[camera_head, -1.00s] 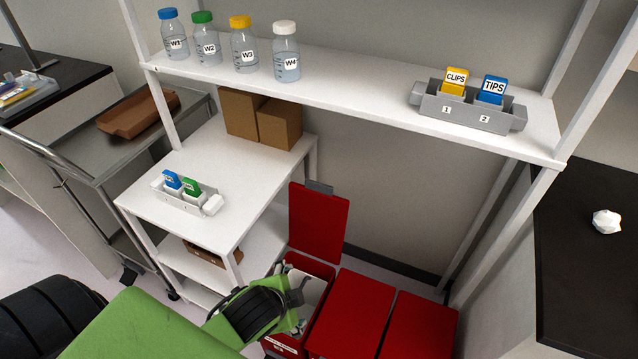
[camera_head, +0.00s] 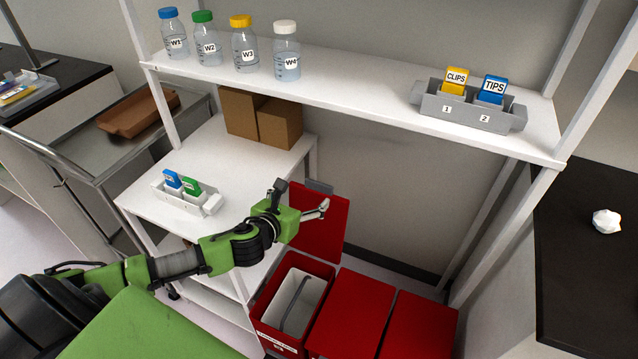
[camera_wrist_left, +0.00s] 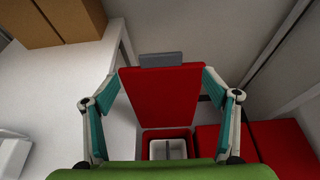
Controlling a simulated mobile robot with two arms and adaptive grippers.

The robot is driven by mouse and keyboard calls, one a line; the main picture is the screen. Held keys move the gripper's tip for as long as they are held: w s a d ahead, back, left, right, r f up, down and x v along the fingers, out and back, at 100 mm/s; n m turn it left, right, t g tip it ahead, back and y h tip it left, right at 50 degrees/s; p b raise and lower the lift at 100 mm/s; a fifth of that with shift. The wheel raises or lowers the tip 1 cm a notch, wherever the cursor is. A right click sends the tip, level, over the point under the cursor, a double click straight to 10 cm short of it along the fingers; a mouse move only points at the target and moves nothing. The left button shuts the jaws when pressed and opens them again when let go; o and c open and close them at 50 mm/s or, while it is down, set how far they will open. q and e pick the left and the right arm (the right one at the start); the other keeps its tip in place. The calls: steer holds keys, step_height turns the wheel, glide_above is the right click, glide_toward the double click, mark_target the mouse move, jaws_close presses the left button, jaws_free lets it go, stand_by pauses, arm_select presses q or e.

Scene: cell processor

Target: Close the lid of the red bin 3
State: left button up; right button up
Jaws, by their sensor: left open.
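Three red bins stand in a row on the floor under the shelf. The leftmost red bin (camera_head: 263,306) is open, with a white liner (camera_head: 297,300) inside. Its red lid (camera_head: 327,228) stands upright at the back, with a grey tab (camera_head: 319,187) on its top edge. My left gripper (camera_head: 303,200) is open and empty in front of the lid's upper left part. In the left wrist view the lid (camera_wrist_left: 163,95) shows between the spread fingers, with the open bin (camera_wrist_left: 141,140) below it. I cannot read the bin's label. My right gripper is not in view.
Two bins with shut lids (camera_head: 350,312) (camera_head: 421,325) stand right of the open one. A white table (camera_head: 235,165) with a small rack (camera_head: 190,197) and cardboard boxes (camera_head: 280,124) is at the left. A shelf (camera_head: 370,92) with bottles and a grey rack spans above.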

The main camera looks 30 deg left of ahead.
mark_target(319, 184)
arm_select(q)
steer(key=x, duration=1.1)
steer(key=shift+w+f+b, duration=0.15)
steer(key=shift+w+b, duration=0.1)
steer(key=shift+b, duration=0.1)
steer(key=c, duration=1.6)
steer(key=shift+s+d, duration=0.1)
steer(key=shift+d, duration=0.1)
